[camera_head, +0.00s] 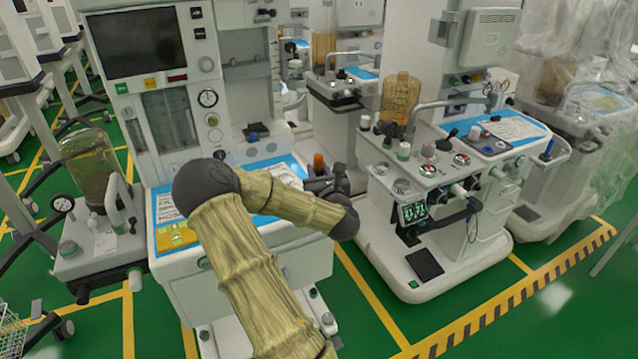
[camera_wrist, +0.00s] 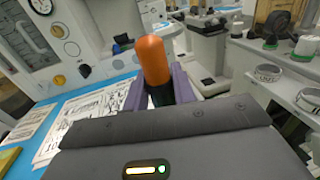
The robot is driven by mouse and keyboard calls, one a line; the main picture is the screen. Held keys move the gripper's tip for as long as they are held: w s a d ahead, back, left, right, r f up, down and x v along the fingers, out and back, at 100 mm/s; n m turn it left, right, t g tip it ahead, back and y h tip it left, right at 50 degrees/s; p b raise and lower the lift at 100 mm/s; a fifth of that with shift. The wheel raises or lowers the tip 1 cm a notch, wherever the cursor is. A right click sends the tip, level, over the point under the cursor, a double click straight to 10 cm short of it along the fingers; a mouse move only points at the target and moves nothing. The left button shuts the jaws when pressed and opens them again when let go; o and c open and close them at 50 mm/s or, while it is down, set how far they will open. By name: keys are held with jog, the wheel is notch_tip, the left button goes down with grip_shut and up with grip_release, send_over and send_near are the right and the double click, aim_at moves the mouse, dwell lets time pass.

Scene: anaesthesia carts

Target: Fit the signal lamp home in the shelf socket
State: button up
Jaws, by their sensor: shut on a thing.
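The signal lamp (camera_head: 318,162) has an orange domed cap above a dark lower part. It also shows upright in the wrist view (camera_wrist: 153,60). My gripper (camera_head: 318,182) is shut on the lamp's dark lower part, with a purple finger on each side in the wrist view (camera_wrist: 159,90). The lamp is at the right edge of the blue-topped cart shelf (camera_head: 268,232) in the head view. I cannot make out the shelf socket; my arm and gripper hide part of the shelf. I cannot tell whether the lamp's base touches anything.
Printed sheets (camera_wrist: 88,118) lie on the blue shelf. The cart's panel with gauges (camera_head: 208,98) rises behind it. A second cart (camera_head: 425,185) with knobs and a small green display stands to the right. A glass canister (camera_head: 90,165) is at the left. Green floor shows between the carts.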

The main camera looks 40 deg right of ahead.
aim_at(319, 169)
notch_tip(319, 169, up, 3)
jog(key=shift+s+r, duration=0.15)
jog(key=shift+s+d+r, duration=0.15)
jog(key=shift+r, duration=0.3)
jog(key=shift+f, duration=0.1)
